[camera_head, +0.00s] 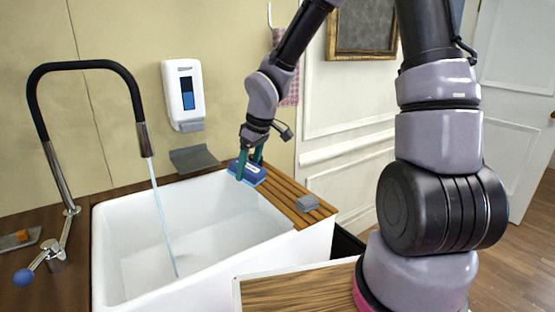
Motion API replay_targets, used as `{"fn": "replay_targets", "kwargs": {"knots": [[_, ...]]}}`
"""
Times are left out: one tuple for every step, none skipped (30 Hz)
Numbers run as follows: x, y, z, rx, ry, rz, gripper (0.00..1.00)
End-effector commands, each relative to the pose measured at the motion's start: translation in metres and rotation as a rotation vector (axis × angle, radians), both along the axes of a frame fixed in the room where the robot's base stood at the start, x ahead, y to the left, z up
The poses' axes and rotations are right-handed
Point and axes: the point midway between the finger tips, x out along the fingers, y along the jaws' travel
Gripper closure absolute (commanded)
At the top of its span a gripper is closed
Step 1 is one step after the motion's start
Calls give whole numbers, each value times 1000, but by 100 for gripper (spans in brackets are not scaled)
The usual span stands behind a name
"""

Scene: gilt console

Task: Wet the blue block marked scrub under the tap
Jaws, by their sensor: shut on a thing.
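The blue block (246,173) with a pale label is at the back right of the white sink (240,262), at the left end of the slatted wooden drainboard. My gripper (248,165) is shut on the block from above, with its green fingers on either side. The label's writing is too small to read. I cannot tell whether the block rests on the wood or is just above it. The black tap (146,140) is at the left, and a thin stream of water (162,216) runs from it into the sink, well left of the block.
A grey block (307,203) sits on the drainboard (276,193). A white dispenser (184,95) hangs on the wall above a grey tray (193,158). A tap lever with a blue knob (24,277) is at left. The space over the sink between block and stream is clear.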

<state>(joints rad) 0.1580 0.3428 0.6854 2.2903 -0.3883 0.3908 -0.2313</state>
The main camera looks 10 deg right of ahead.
Motion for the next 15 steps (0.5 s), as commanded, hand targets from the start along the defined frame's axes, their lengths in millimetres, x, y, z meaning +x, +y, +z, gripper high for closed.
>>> {"fn": "replay_targets", "kwargs": {"knots": [[-11, 16, 2, 35, -22, 64, 71], [-18, 26, 4, 56, -35, 103, 71], [-25, 38, 6, 84, -52, 150, 71], [-31, 45, 8, 102, -61, 181, 71], [-36, 52, 10, 120, -70, 208, 71], [-41, 59, 12, 138, -79, 238, 71], [-45, 64, 14, 152, -85, 258, 71], [-48, 68, 15, 161, -88, 274, 71], [-52, 73, 16, 173, -93, 293, 71], [-55, 76, 17, 180, -97, 305, 71], [-56, 78, 18, 186, -98, 314, 71], [-58, 80, 18, 191, -100, 321, 71], [-59, 82, 19, 194, -102, 326, 71], [-59, 83, 19, 196, -102, 330, 71], [-59, 85, 19, 197, -103, 332, 71]]}}
